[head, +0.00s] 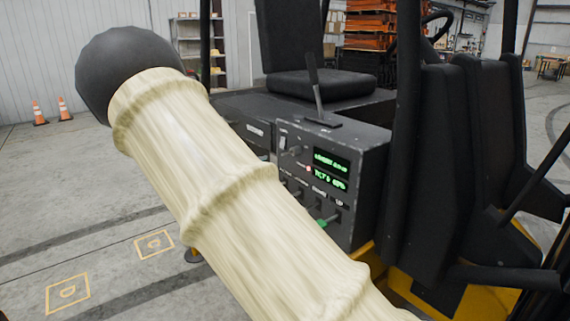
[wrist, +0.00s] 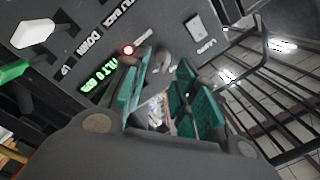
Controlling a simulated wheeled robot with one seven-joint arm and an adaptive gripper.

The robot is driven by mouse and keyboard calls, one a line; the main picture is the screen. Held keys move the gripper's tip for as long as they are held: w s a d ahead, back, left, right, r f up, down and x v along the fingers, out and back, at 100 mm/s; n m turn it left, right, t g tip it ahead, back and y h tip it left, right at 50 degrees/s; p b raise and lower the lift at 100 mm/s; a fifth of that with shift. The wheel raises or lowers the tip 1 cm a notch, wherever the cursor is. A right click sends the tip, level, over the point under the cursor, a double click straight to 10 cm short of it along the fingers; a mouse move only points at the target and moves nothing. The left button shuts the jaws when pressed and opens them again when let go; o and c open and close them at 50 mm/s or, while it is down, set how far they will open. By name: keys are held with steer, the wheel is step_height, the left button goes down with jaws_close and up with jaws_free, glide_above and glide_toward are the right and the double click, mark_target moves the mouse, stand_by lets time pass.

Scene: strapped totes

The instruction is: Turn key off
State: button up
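The dark control panel (head: 350,195) of a yellow vehicle stands right of the middle in the head view, with green-lit displays. A small grey key-like part (head: 296,151) sits on it beside a white rocker switch (head: 283,142). In the wrist view, a silvery rounded part, seemingly the key (wrist: 163,61), shows just beyond my fingertips, partly hidden. My gripper (wrist: 161,75) has teal finger pads with a clear gap between them. It is open and points at the panel near the key. Contact cannot be told. The head view does not show the gripper.
A red light (wrist: 128,49) sits left of the key. A white knob (wrist: 36,32) and green handle (wrist: 12,71) are farther left. A black lever (head: 316,85) and seat (head: 315,85) stand above the panel. My sleeved arm covers much of the head view.

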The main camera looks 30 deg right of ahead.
mark_target(285, 154)
steer(key=shift+m+g, duration=0.5)
steer(key=shift+m, duration=0.3)
steer(key=d, duration=0.3)
steer(key=d+r+p, duration=0.1)
steer(key=d, duration=0.2)
steer(key=w+d+r, duration=0.1)
steer(key=d, duration=0.3)
steer(key=shift+d, duration=0.1)
steer(key=shift+c, duration=0.2)
jaws_close()
